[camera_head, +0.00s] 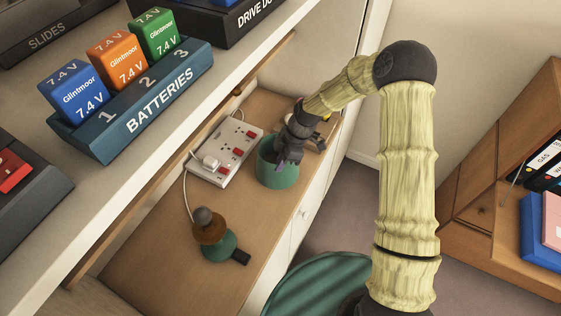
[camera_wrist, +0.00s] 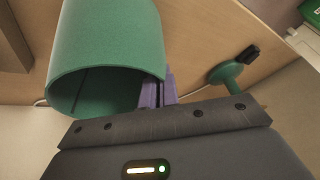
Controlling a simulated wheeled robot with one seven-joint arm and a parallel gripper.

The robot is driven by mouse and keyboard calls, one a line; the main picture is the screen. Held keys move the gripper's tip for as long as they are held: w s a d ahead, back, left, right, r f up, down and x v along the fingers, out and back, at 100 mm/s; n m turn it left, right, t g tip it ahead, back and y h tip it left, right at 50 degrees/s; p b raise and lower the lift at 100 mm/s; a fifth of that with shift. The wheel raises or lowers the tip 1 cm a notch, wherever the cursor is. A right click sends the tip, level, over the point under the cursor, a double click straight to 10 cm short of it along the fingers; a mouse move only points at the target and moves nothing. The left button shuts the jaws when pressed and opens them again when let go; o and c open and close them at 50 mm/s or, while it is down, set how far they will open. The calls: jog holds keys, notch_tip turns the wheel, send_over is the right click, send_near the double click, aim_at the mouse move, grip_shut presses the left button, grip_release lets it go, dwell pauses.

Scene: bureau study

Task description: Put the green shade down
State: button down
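The green shade (camera_head: 277,176) is an open-ended cylinder over the wooden desk surface, beside the white power strip. It fills the upper left of the wrist view (camera_wrist: 105,50), its open end facing the camera. My gripper (camera_head: 287,160) reaches into it from above. Its purple fingers (camera_wrist: 157,90) are close together at the shade's wall and appear shut on it. Whether the shade's lower edge touches the desk is hard to tell.
The power strip (camera_head: 227,152) with a plug and cable lies left of the shade. A shelf with a battery holder (camera_head: 135,105) overhangs the left side. Small items (camera_head: 318,138) lie behind my gripper. Bare desk (camera_head: 160,270) lies around the lamp base.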

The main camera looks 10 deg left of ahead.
jog(key=c, duration=1.7)
grip_release()
jog(key=shift+f, duration=0.1)
jog(key=shift+r, duration=0.25)
jog(key=shift+w+d+r, duration=0.1)
jog(key=shift+w+r, duration=0.05)
jog(key=b+v, duration=0.4)
jog(key=v, duration=0.7)
jog(key=shift+r, duration=0.25)
jog(key=shift+d, duration=0.2)
jog(key=shift+a, duration=0.1)
